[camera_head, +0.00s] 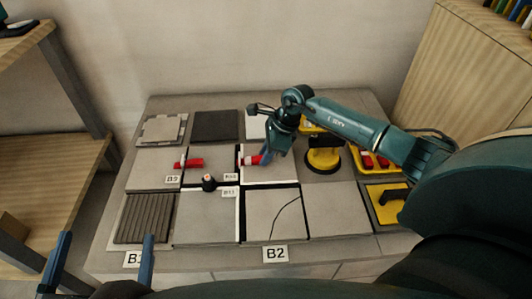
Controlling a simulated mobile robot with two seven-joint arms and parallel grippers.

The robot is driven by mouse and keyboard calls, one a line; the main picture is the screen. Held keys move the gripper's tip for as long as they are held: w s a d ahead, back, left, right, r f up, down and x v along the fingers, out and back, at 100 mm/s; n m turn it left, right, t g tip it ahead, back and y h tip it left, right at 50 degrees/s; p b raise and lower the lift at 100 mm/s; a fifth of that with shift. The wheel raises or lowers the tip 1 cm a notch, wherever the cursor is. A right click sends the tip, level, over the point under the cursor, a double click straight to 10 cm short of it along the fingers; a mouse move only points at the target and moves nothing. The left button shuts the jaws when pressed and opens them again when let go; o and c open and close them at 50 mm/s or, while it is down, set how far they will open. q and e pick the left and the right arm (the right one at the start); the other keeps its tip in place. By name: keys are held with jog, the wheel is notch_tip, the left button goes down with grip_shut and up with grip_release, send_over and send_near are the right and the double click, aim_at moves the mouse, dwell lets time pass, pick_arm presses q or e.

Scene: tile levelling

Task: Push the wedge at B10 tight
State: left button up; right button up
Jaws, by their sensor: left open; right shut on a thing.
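The red wedge at B10 (250,160) lies at a joint between tiles, just above the small B10 label (231,176). My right gripper (264,157) comes in from the right and is shut on this wedge at its right end, partly covering it. I cannot tell how deep the wedge sits. My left gripper (107,250) is open and empty at the bottom left, over the front edge of the tile surface.
Another red wedge (188,164) lies by the B9 label (172,179). A yellow suction lifter (323,158) and a yellow tray with red pieces (372,161) are at right. A cracked tile (272,218) lies in front.

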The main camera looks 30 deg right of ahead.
jog(key=shift+w+a, duration=0.25)
jog(key=shift+a, duration=0.25)
jog(key=shift+w+a, duration=0.25)
jog(key=shift+a, duration=0.25)
dwell(0.5)
jog(key=shift+w+a+r, duration=0.1)
jog(key=shift+a, duration=0.1)
dwell(0.5)
jog(key=o, duration=0.9)
jog(key=shift+o, duration=0.2)
jog(key=shift+d, duration=0.1)
